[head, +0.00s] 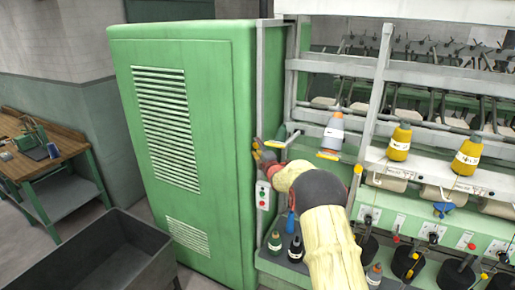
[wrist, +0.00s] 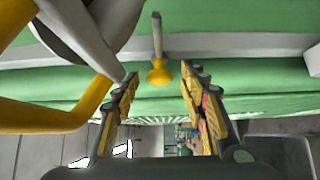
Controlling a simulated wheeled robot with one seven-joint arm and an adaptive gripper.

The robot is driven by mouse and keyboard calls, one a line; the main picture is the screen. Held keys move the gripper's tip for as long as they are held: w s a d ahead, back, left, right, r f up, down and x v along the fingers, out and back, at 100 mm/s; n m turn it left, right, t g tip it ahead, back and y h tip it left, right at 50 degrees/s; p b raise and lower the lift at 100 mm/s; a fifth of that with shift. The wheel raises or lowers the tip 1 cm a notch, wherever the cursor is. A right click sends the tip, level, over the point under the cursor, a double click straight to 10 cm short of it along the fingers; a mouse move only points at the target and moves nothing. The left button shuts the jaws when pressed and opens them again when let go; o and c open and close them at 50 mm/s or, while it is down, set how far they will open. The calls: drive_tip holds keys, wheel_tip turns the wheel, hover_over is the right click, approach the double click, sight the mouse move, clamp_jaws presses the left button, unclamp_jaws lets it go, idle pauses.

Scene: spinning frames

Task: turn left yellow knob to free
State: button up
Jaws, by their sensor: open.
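A yellow knob (wrist: 158,75) on a pale rod shows in the wrist view, between the fingertips of my gripper (wrist: 160,80). The two fingers stand apart on either side of it, and I see no contact. In the head view my gripper (head: 263,157) is at the left end of the spinning frame, beside the green cabinet. I cannot make out this knob in the head view; my gripper and arm may hide it.
A thick yellow bar (wrist: 50,118) curves close to my left finger in the wrist view. A green cabinet (head: 180,130) stands left of my arm. Bottles (head: 295,248) stand below, and yellow bobbins (head: 399,141) stand right.

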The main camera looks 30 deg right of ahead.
drive_tip(key=shift+c, duration=1.3)
drive_tip(key=c, duration=0.8)
clamp_jaws()
